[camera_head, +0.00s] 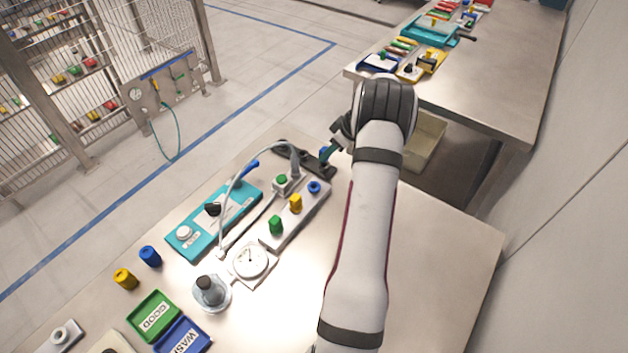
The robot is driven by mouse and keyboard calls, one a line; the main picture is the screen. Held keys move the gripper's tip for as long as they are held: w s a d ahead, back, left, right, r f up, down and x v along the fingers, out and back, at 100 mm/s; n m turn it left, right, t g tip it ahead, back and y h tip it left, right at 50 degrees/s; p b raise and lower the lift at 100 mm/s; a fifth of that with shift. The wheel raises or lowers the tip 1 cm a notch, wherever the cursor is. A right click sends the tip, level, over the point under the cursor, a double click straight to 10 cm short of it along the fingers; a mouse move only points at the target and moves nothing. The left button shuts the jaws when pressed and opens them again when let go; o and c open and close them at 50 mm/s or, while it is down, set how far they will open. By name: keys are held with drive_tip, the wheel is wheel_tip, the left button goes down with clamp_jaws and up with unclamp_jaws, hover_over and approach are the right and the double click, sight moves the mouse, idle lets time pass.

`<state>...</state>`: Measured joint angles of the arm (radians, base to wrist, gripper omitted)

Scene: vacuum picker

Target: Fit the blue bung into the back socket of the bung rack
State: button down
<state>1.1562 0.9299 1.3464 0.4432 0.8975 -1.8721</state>
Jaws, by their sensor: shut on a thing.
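My gripper (328,155) is at the far end of my arm, above or beside the right end of a dark bar. A small patch of blue (325,151) shows at its jaws, which are shut on it; it looks like the blue bung, mostly hidden by the gripper. The bung rack (284,241) appears to be the pale long block below and left of the gripper. It carries a green bung (276,225) at the front, a yellow one (296,204) in the middle and a blue ring-like piece (315,187) at the back. The gripper is apart from that back place.
A teal box (215,215) with a curved hose stands left of the rack. The right tabletop is bare.

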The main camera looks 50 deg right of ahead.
drive_tip(key=shift+f, duration=1.2)
idle(0.7)
drive_tip(key=c, duration=0.5)
unclamp_jaws()
drive_tip(key=shift+c, duration=0.2)
drive_tip(key=v, duration=0.6)
